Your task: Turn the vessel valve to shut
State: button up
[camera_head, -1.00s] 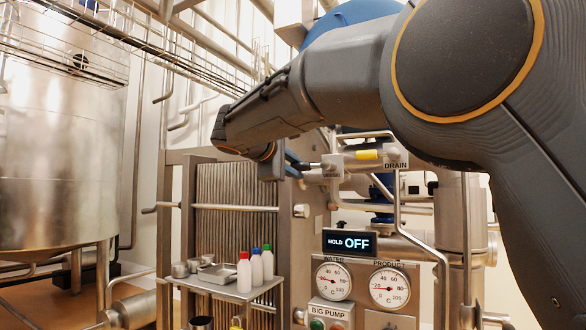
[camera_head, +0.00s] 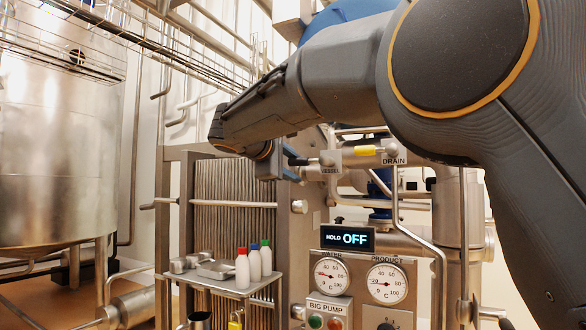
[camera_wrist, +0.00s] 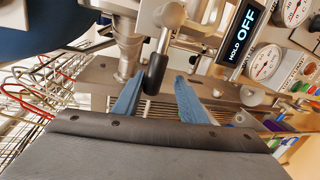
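The vessel valve has a steel body with a "VESSEL" label (camera_head: 330,161) and a lever with a black grip. The grip points left toward my gripper (camera_head: 292,164). In the wrist view the black grip (camera_wrist: 156,72) hangs from a steel ball and shows between the tips of my gripper's two blue fingers (camera_wrist: 157,85). The fingers are open, with a gap on each side of the grip. I see no clear contact. My arm and gripper body hide part of the area left of the valve in the head view.
The drain valve with a yellow handle (camera_head: 366,151) is just right of the vessel valve. Below are the "HOLD OFF" display (camera_head: 347,239) and two gauges. A shelf (camera_head: 235,288) with several bottles stands lower left, before the plate stack. Pipes surround the valve.

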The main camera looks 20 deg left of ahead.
jog(key=shift+s, duration=0.1)
jog(key=b+v, duration=0.3)
jog(key=v, duration=0.4)
jog(key=shift+s, duration=0.3)
jog(key=shift+a, duration=0.15)
